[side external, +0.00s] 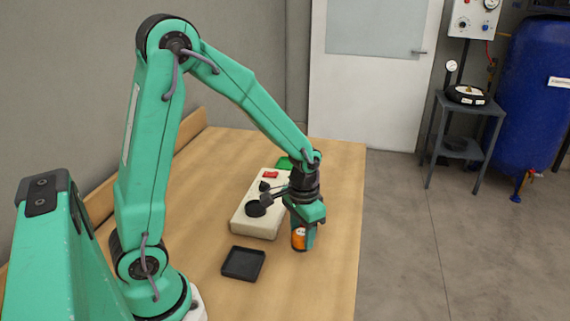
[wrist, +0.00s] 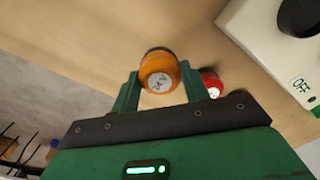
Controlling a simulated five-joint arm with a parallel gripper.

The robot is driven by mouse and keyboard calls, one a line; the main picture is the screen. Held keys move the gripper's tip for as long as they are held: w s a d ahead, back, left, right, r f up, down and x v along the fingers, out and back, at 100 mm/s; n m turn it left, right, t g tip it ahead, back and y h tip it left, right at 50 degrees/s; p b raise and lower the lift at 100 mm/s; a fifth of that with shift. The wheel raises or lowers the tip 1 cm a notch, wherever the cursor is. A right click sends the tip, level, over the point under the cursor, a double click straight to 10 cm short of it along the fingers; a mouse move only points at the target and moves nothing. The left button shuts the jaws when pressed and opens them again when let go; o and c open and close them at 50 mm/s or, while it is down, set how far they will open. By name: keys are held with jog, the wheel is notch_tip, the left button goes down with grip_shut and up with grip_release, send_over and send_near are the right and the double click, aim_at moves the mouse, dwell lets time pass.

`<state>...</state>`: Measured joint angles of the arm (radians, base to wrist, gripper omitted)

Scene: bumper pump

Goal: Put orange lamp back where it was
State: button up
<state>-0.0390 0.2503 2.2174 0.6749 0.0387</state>
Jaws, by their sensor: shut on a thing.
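The orange lamp (side external: 299,239) is a small orange cylinder with a pale marked end. My gripper (side external: 305,236) points down and is shut on it, just right of the white box's near end. In the wrist view the lamp (wrist: 159,74) sits between the two green fingers of my gripper (wrist: 160,84), its pale end facing the camera. I cannot tell whether the lamp touches the table or hangs slightly above it.
A white box (side external: 246,221) with a black knob and red switch stands beside my gripper; its OFF label shows in the wrist view (wrist: 300,84). A red round thing (wrist: 211,84) lies close by the right finger. A black tray (side external: 243,263) is empty. A green thing (side external: 284,162) sits behind.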

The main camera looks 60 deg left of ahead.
aim_at(302, 244)
jog(key=shift+f, duration=0.15)
jog(key=shift+f, duration=1.9)
jog(key=shift+f, duration=0.15)
jog(key=o, duration=1.1)
notch_tip(302, 244, up, 12)
jog(key=shift+f, duration=0.1)
jog(key=shift+r, duration=0.3)
